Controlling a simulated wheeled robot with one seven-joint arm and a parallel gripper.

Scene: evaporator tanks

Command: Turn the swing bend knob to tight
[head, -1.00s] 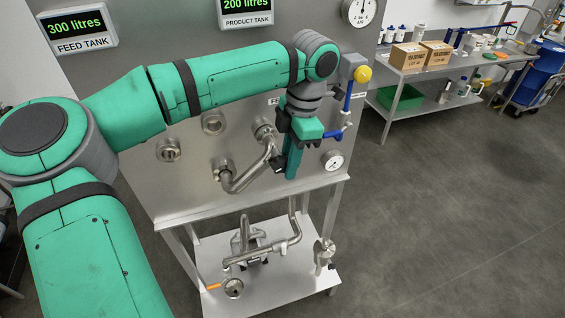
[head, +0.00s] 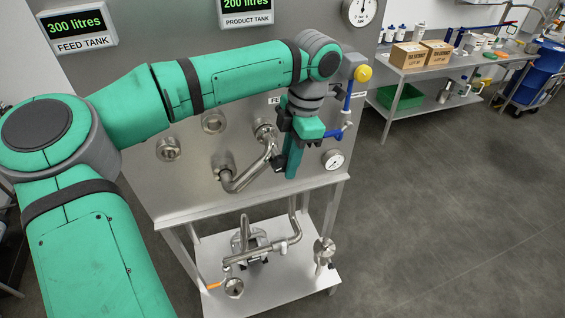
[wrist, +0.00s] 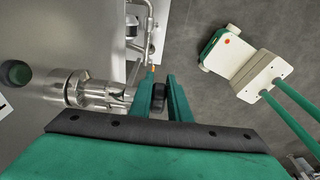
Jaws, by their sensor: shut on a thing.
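The swing bend (head: 240,180) is a bent steel pipe on the front of the steel panel, seen in the head view. Its right end rises to the fitting under my gripper (head: 293,163). The black swing bend knob (head: 279,163) shows beside my green fingers. In the wrist view, the black knob (wrist: 157,97) is between the two fingers of my gripper (wrist: 164,98), which is shut on it. The steel fittings of the bend (wrist: 85,92) lie left of the fingers. My fingers hide part of the knob, and no tight marking can be read.
Capped ports (head: 168,149) sit on the panel left of the bend. A lower shelf (head: 270,289) holds pipework and a valve with an orange handle (head: 216,285).

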